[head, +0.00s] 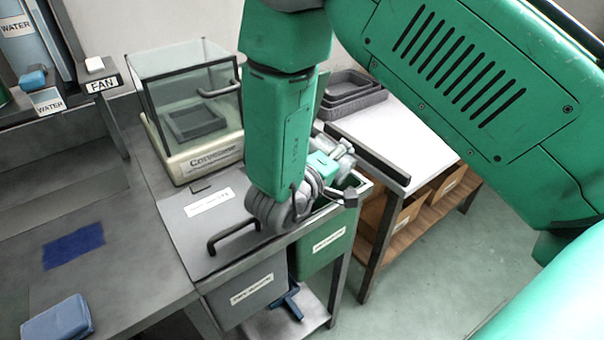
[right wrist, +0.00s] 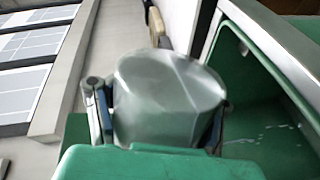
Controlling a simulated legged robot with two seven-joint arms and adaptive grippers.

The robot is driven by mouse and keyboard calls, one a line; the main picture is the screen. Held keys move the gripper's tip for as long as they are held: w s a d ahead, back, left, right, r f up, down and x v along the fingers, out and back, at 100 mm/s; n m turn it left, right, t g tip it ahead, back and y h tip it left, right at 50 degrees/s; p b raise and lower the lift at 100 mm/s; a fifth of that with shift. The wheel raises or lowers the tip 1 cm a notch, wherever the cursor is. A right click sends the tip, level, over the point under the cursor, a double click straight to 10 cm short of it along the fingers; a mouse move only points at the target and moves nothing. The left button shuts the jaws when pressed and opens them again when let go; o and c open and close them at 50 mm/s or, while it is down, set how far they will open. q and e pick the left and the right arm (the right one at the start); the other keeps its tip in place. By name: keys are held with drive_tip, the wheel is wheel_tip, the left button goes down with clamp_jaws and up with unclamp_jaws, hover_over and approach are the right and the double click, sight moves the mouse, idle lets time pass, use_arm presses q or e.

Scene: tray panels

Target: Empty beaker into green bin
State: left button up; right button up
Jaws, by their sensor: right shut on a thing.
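My right gripper (head: 335,172) is over the green bin (head: 324,243), which is set in the bench frame. In the right wrist view my right gripper (right wrist: 158,120) is shut on the beaker (right wrist: 168,88), with a finger on each side of it. The beaker is clear to greyish, and its contents cannot be made out. The open green bin (right wrist: 262,145) lies to its right in that view, with whitish marks on its inner wall. In the head view my arm and gripper hide the beaker and most of the bin's opening. My left gripper is not in view.
A grey lidded bin (head: 246,290) with a black handle is left of the green bin. A glass-walled balance (head: 195,150) stands behind it. Stacked grey trays (head: 352,92) sit on the white side table (head: 415,150).

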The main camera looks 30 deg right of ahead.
drive_tip(key=shift+w+r+n, duration=0.1)
drive_tip(key=shift+r+n, duration=0.15)
drive_tip(key=shift+n, duration=0.15)
drive_tip(key=shift+d+f+n+g+p, duration=0.1)
drive_tip(key=shift+f+n+g+p, duration=0.25)
drive_tip(key=shift+n+p, duration=0.55)
idle(0.5)
drive_tip(key=shift+w+r+p, duration=0.1)
drive_tip(key=shift+r+p, duration=0.15)
drive_tip(key=shift+p, duration=0.5)
